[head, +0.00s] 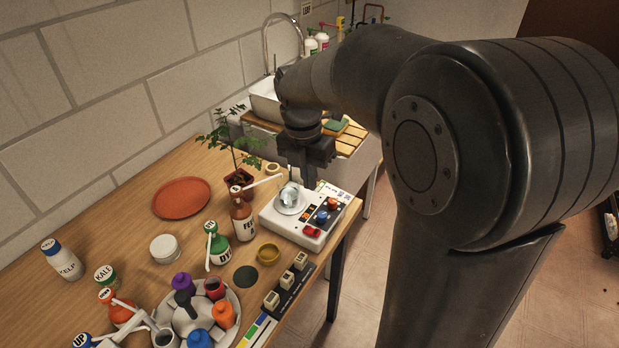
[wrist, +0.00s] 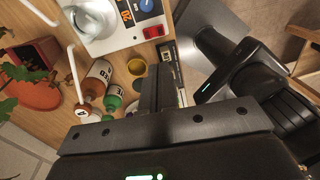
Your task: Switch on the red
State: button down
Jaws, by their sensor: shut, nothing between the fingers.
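A white device (head: 293,233) stands near the right edge of the table, with a glass vessel (head: 289,197) on its round plate. Its front panel has a red switch (head: 312,231), a blue knob (head: 322,217) and an orange-red knob (head: 333,204). In the wrist view the red switch (wrist: 153,31) shows at the device's edge, beyond my fingertips. I cannot tell which way the switch is set. My gripper (head: 309,184) is shut and empty, pointing down above the back of the device. Its fingers (wrist: 158,70) also show in the wrist view, apart from the switch.
A potted plant (head: 238,180), a brown bottle (head: 243,218) and a green bottle (head: 217,244) stand left of the device. A mustard cup (head: 268,254) and a switch strip (head: 281,300) are in front. A round tray (head: 234,300) holds several coloured pots. A sink (head: 266,99) is behind.

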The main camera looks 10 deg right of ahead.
aim_at(316, 232)
jog(key=shift+w+a, duration=0.25)
jog(key=shift+f, duration=0.15)
jog(key=f, duration=0.4)
jog(key=s+d+f, duration=0.1)
jog(key=f, duration=0.8)
jog(key=shift+s+d+f, duration=0.3)
jog(key=shift+f, duration=0.05)
jog(key=shift+s+f, duration=0.1)
jog(key=shift+f, duration=0.1)
